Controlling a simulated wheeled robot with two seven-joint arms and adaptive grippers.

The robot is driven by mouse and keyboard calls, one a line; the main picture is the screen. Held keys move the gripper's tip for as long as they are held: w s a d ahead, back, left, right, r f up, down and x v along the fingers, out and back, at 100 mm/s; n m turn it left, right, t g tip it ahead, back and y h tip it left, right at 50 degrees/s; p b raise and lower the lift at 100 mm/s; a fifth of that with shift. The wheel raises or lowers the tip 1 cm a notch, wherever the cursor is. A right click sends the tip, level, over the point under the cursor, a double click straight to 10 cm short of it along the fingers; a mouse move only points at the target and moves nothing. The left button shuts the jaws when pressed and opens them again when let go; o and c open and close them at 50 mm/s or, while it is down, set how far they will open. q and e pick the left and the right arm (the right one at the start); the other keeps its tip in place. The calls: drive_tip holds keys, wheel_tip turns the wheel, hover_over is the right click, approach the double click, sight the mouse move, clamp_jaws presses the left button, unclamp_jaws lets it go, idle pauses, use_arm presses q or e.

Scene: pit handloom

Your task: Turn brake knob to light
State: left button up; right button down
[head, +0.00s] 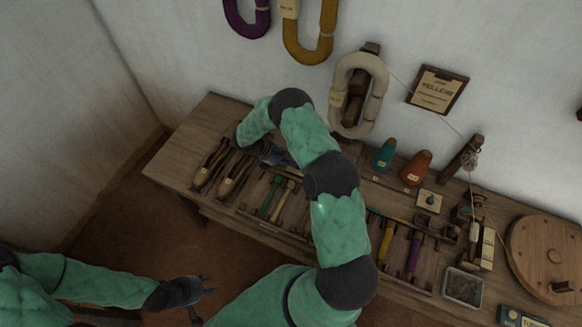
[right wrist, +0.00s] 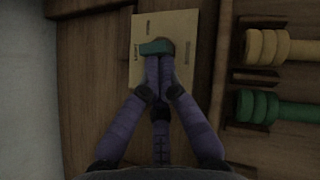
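The brake knob (right wrist: 155,47) is a small teal bar on a pale plate (right wrist: 180,24) with small dark markings, in the right wrist view. In the head view my right gripper (head: 277,155) is over the left part of the bench, and my arm hides the plate. My left gripper (head: 204,285) is open and empty, low and left, away from the bench.
The wooden bench (head: 165,165) holds shuttles (head: 235,177), green and tan spools (head: 270,196), teal and orange cones (head: 415,168), a metal tray (head: 463,286) and a round wooden disc (head: 548,258). Yarn hanks (head: 358,95) hang on the wall. Floor in front is clear.

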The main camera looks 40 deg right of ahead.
drive_tip(key=m, duration=0.1)
drive_tip(key=m+g+y+b, duration=0.1)
drive_tip(key=d+m+g+y+b, duration=0.1)
drive_tip(key=m, duration=0.1)
drive_tip(key=shift+w+f, duration=0.1)
drive_tip(key=shift+w, duration=0.2)
drive_tip(key=shift+b, duration=0.35)
drive_tip(key=shift+w+d, duration=0.1)
drive_tip(key=shift+d, duration=0.05)
drive_tip(key=shift+s, duration=0.25)
